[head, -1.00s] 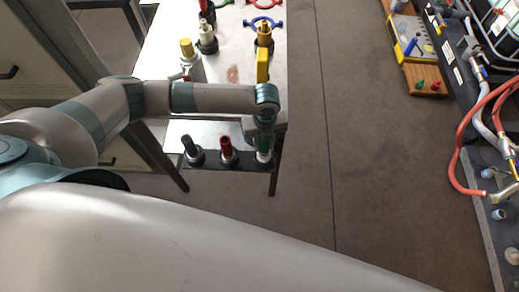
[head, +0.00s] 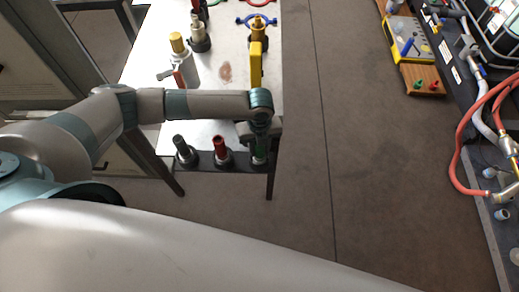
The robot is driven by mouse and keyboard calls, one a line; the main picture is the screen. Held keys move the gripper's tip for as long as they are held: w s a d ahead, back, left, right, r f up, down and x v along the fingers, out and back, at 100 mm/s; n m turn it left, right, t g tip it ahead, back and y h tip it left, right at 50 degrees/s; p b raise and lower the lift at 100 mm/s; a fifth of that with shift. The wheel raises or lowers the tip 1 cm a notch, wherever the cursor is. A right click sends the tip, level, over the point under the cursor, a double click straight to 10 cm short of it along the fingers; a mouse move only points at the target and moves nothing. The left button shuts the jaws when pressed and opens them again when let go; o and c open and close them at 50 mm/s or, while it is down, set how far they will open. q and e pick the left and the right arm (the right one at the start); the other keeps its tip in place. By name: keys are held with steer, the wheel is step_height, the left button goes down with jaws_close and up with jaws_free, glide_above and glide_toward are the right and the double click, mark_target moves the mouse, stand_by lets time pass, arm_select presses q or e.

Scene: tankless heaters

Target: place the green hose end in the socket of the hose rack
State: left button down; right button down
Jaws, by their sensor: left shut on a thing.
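My left gripper (head: 260,134) points down at the right end of the dark hose rack (head: 240,164) on the table's near edge. It is shut on the green hose end (head: 260,148), which is mostly hidden by the gripper and wrist. The green end is upright at the rack's rightmost place; I cannot tell how deep it sits in the socket. A red hose end (head: 219,146) and a dark grey one (head: 181,145) stand in the rack to its left. My right gripper is not in view.
Open floor (head: 345,180) lies to the right. A bench with red hoses (head: 460,150) stands at the far right.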

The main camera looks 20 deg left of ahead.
arm_select(q)
steer(key=shift+f, duration=0.1)
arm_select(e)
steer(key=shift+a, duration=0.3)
arm_select(q)
steer(key=shift+f, duration=0.1)
steer(key=c, duration=1.6)
jaws_free()
steer(key=shift+c, duration=0.2)
steer(key=shift+o, duration=1.4)
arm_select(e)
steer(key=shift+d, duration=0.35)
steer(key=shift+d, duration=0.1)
